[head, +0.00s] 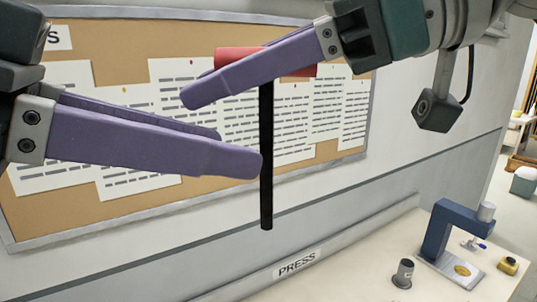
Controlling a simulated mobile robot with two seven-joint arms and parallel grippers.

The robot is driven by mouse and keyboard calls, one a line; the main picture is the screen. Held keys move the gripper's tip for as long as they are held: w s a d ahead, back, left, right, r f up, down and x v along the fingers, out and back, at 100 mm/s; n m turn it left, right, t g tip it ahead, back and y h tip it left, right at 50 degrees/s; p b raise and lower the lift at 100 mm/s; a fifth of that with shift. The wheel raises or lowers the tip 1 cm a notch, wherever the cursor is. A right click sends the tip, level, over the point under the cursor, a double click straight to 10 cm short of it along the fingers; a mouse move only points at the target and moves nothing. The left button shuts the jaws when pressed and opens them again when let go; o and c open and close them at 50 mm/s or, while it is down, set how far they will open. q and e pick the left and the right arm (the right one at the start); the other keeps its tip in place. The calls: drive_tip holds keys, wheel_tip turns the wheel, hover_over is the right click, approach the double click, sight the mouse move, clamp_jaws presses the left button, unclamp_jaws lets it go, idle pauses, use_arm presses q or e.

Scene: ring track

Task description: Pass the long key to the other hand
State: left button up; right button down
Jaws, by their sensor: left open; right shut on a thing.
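The long key has a red crossbar handle (232,56) and a straight black shaft (266,205) that hangs down nearly upright. My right gripper (197,86) comes in from the upper right and is shut on the red handle, its purple fingers covering part of it. My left gripper (241,150) comes in from the left, lower down. It is open, and its fingertips point right at the middle of the shaft. The nearer fingertip meets the shaft's edge in the picture; I cannot tell whether they touch. The shaft's lower end hangs free.
A cork board (110,215) with white sheets is on the wall behind. At the lower right a pale bench holds a blue press (440,228), a dark cup (403,274) and a small yellow object (508,265). A PRESS label (297,263) is at the bench's back.

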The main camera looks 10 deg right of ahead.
sight(267, 148)
use_arm(q)
drive_tip(key=x, duration=0.6)
drive_tip(key=shift+d, duration=0.3)
drive_tip(key=shift+w+f, duration=0.1)
drive_tip(key=shift+f, duration=0.05)
clamp_jaws()
drive_tip(key=shift+d, duration=0.1)
use_arm(e)
drive_tip(key=c, duration=0.7)
unclamp_jaws()
drive_tip(key=shift+o, duration=0.2)
